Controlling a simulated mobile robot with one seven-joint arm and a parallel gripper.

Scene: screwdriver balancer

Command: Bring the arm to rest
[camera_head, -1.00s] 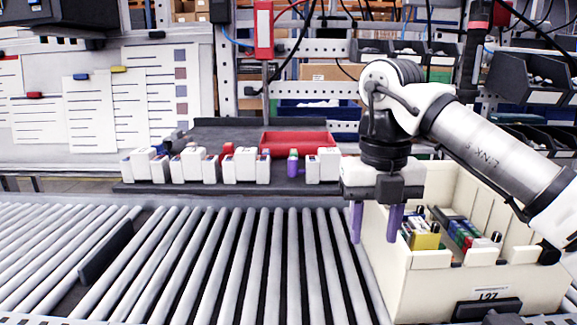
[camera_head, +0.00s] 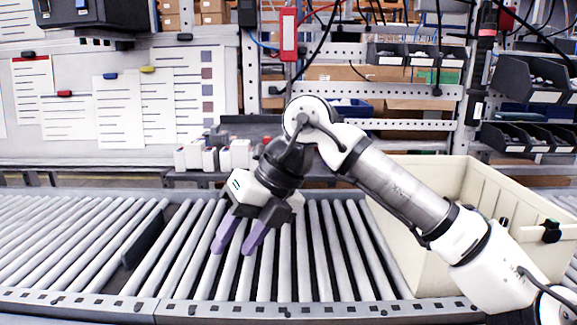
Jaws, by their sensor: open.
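My gripper (camera_head: 239,244) has two purple fingers, set apart with nothing between them. It hangs tilted, pointing down and to the left, over the middle of the roller conveyor (camera_head: 190,262). My white and grey arm reaches to it from the lower right, passing in front of the cream bin (camera_head: 410,215). My arm hides part of the dark shelf behind the conveyor.
The cream bin stands at the right; its floor and contents are hidden. Several white fixtures (camera_head: 208,157) stand on the shelf left of my wrist. A dark divider bar (camera_head: 146,236) lies between the rollers. The left rollers are clear. Black bins (camera_head: 527,87) hang at the upper right.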

